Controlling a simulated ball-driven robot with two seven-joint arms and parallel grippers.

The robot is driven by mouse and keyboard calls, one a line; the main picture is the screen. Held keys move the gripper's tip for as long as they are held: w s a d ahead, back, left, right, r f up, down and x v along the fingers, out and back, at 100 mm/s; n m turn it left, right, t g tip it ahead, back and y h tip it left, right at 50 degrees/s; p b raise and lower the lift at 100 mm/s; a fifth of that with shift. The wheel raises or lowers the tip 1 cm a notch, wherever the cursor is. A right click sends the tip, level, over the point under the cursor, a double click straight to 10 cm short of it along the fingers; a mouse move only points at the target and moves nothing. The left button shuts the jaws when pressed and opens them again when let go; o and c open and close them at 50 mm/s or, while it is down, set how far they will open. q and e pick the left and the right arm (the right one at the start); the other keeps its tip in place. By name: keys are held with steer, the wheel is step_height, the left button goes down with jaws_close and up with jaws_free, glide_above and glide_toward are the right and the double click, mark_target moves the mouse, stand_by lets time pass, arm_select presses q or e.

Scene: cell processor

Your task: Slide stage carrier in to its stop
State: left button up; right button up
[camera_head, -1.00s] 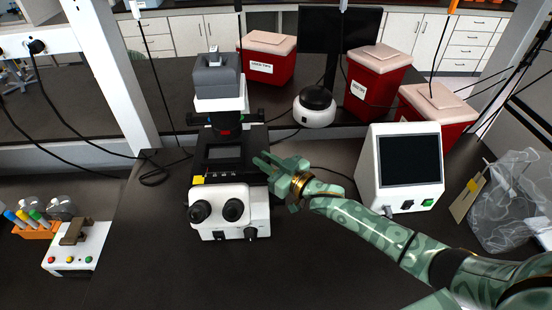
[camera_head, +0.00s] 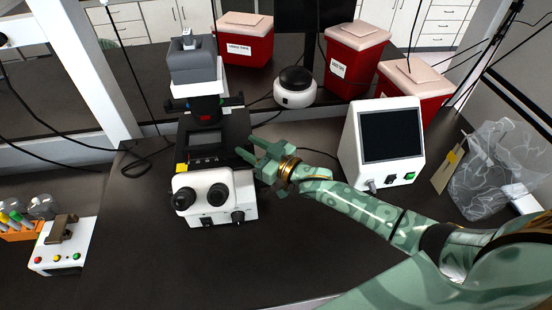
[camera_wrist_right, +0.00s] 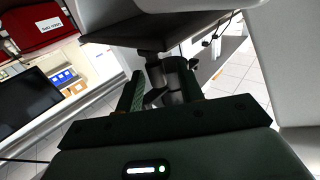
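The microscope stands on the dark bench, with its white base (camera_head: 214,197) and two eyepieces facing me. Its dark stage (camera_head: 205,138) sits under the objectives; I cannot clearly tell the carrier apart from the stage. My right gripper (camera_head: 247,150) is at the stage's right edge, fingers pointing left. In the right wrist view its dark fingers (camera_wrist_right: 160,92) stand apart, with grey cylindrical knobs (camera_wrist_right: 171,76) beyond and between them and a dark plate (camera_wrist_right: 150,32) above. Contact cannot be told. My left gripper is out of view.
A white box with a dark screen (camera_head: 391,134) stands right of the microscope, behind my right arm. A round black-topped device (camera_head: 295,88) and red bins (camera_head: 245,45) are at the back. A small white control box (camera_head: 62,245) is at left. The front bench is clear.

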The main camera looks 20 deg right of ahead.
steer(key=v, duration=1.4)
steer(key=shift+s, duration=0.1)
